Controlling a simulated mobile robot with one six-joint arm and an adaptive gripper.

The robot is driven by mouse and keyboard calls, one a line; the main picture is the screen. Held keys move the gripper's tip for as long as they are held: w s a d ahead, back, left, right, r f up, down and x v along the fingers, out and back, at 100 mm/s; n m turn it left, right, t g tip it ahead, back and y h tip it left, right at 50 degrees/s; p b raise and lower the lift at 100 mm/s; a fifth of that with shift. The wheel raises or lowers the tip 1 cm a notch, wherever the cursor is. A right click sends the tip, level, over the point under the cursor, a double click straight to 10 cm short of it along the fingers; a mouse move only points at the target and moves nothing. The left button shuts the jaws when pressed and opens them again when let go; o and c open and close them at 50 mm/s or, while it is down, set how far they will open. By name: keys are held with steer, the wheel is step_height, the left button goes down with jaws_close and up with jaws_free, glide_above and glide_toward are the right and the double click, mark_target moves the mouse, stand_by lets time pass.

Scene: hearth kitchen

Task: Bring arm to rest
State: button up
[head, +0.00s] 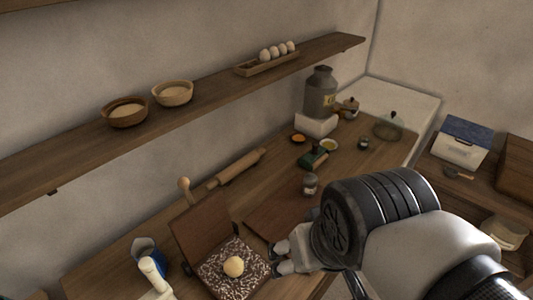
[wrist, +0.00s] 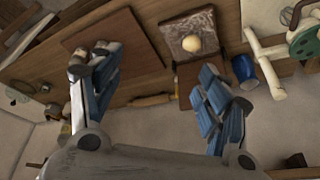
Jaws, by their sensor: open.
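My gripper (head: 279,258) is at the lower middle of the head view, at the right side of an open box with a speckled inside (head: 213,269). In the wrist view my gripper (wrist: 158,88) has its two fingers wide apart with nothing between them. A pale round ball (head: 233,266) rests on the speckled surface. The ball also shows in the wrist view (wrist: 191,43), beyond the fingers. My arm comes in from the right and hides part of the counter.
A brown board (head: 277,210) lies behind my gripper, with a rolling pin (head: 236,168) further back. A small jar (head: 310,184) stands near my wrist. A blue container (head: 146,250) is at the lower left. A wall shelf (head: 205,98) holds bowls and eggs.

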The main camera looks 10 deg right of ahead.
steer(key=shift+s+d+r+n, duration=0.1)
steer(key=shift+s+d+n, duration=0.2)
steer(key=shift+s, duration=0.4)
